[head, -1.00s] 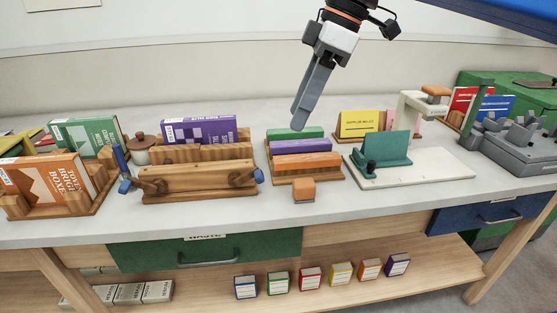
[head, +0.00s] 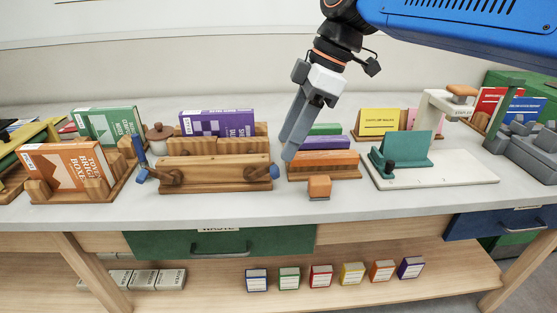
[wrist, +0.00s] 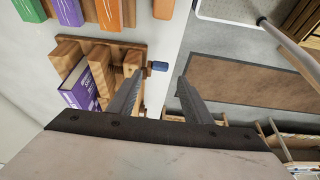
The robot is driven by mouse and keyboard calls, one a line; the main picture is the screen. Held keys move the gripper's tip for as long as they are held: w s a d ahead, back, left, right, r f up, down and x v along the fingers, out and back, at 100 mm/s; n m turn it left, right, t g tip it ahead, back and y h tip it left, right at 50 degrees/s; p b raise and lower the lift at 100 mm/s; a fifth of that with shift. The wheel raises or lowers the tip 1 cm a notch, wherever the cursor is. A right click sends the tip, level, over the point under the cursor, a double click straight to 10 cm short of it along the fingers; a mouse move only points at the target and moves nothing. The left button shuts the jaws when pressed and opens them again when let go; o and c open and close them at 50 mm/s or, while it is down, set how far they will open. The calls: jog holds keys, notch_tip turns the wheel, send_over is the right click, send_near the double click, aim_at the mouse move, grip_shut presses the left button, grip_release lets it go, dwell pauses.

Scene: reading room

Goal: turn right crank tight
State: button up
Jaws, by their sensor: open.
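A wooden book press (head: 215,176) stands on the bench with a purple book (head: 217,124) upright in it. The right crank (head: 274,171) sits at the right end of its front board, with a blue handle. This blue handle also shows in the wrist view (wrist: 159,66), ahead of the gap between my fingers. The left crank (head: 141,175) has blue ends at the board's left end. My gripper (head: 287,152) is open and empty, pointing down just above and right of the right crank. In the wrist view its fingers (wrist: 157,84) are spread, apart from the handle.
A wooden rack of coloured blocks (head: 335,170) stands close right of the press, with an orange block (head: 319,187) before it. An orange book in a wooden stand (head: 75,190) is left. Clear bench top (head: 235,209) lies in front.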

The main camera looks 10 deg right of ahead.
aim_at(275, 167)
jog(key=shift+x, duration=3.1)
grip_shut()
